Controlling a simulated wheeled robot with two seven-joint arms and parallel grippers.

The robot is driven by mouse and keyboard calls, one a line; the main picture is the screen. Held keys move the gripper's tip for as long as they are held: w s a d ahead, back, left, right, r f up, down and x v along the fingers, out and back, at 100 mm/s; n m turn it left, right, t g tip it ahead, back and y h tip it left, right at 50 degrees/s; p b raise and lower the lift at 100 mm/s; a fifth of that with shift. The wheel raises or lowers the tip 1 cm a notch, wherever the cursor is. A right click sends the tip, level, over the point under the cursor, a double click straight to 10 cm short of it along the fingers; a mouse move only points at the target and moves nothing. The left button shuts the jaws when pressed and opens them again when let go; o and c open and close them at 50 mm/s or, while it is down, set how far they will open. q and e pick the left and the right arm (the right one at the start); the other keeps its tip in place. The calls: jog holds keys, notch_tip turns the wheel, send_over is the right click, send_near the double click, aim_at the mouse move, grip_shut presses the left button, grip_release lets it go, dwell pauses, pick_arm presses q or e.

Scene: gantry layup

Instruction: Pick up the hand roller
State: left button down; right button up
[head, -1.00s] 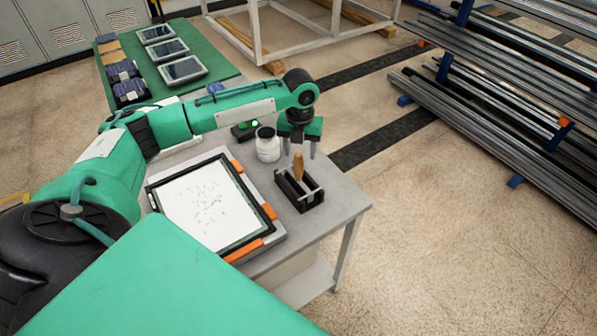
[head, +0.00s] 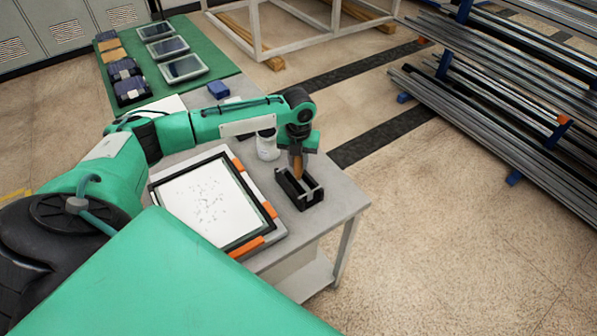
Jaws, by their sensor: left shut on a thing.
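The hand roller (head: 298,169) stands upright in a black holder (head: 310,199) near the right end of the grey table (head: 338,196). Only its wooden handle shows; its lower part is hidden in the holder. My left gripper (head: 297,158) is above the holder, pointing down, with its fingers at the handle. It is shut on the handle. My right gripper is not in view.
A white bottle (head: 267,147) stands just left of the gripper. A framed white panel (head: 208,203) with orange clamps lies left of the holder. A blue block (head: 218,89) sits behind my arm. A rack of metal bars (head: 500,85) stands at the right, with open floor between.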

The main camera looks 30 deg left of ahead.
pick_arm(q)
jog(key=shift+w+r, duration=0.1)
jog(key=shift+r, duration=0.4)
notch_tip(320, 180, up, 19)
jog(key=b, duration=0.3)
jog(key=shift+b, duration=0.35)
